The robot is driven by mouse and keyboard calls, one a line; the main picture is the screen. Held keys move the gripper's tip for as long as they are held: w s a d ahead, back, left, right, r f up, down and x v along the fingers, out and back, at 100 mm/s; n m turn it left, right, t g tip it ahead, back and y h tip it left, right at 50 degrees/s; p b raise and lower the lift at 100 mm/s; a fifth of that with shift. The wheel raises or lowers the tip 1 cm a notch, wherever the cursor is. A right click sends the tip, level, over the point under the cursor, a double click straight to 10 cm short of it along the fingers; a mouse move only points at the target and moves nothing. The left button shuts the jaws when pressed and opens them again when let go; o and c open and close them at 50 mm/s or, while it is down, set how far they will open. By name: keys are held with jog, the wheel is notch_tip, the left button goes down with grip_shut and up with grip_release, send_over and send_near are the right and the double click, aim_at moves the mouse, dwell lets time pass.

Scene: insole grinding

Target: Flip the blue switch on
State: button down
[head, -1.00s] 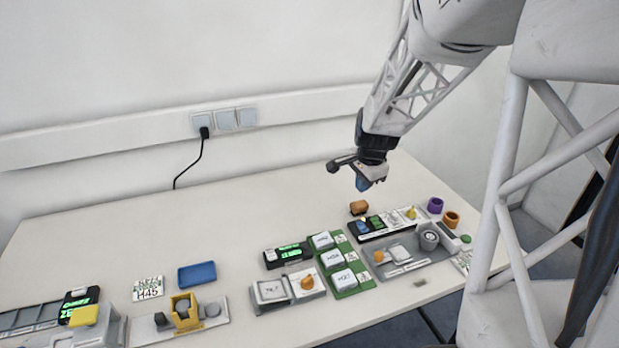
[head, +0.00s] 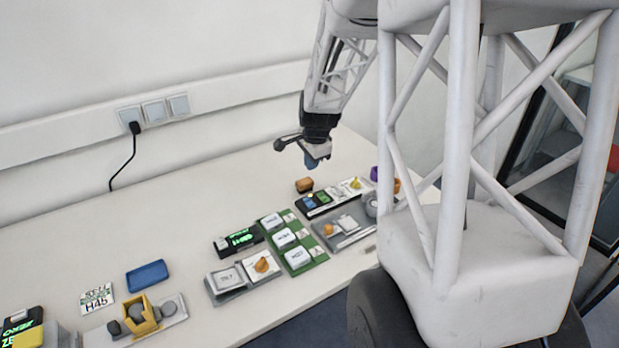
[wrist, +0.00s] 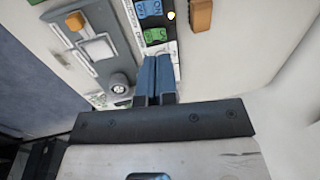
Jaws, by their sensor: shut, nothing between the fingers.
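The blue switch (head: 309,202) sits on a dark panel toward the right of the table, beside a green switch (head: 323,197). In the wrist view the blue switch (wrist: 149,9) is at the top edge, partly cut off, with the green switch (wrist: 155,35) nearer my fingers. My gripper (head: 312,163) hangs above the table behind this panel, apart from it. Its blue fingers (wrist: 155,78) are shut with nothing between them. They point toward the panel in the wrist view. I cannot tell the blue switch's position.
A brown block (head: 304,185) lies beside the panel, below my gripper. A grey fixture (head: 345,234) lies in front. A green board (head: 300,250) with several white blocks and a black display (head: 238,240) stand to the left. The table's back is clear.

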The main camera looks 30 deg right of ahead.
aim_at(307, 199)
jog(key=shift+w+f, duration=0.4)
jog(key=shift+f, duration=1.85)
jog(key=shift+w+f, duration=0.4)
jog(key=shift+f, duration=1.9)
jog(key=shift+w+f, duration=0.4)
jog(key=shift+f, duration=1.85)
jog(key=shift+w+f+g, duration=0.15)
jog(key=shift+f+g, duration=0.2)
jog(key=shift+g, duration=0.15)
jog(key=shift+a, duration=0.1)
jog(key=shift+s, duration=0.3)
jog(key=shift+s+r, duration=0.25)
jog(key=shift+s, duration=0.15)
jog(key=shift+r, duration=0.2)
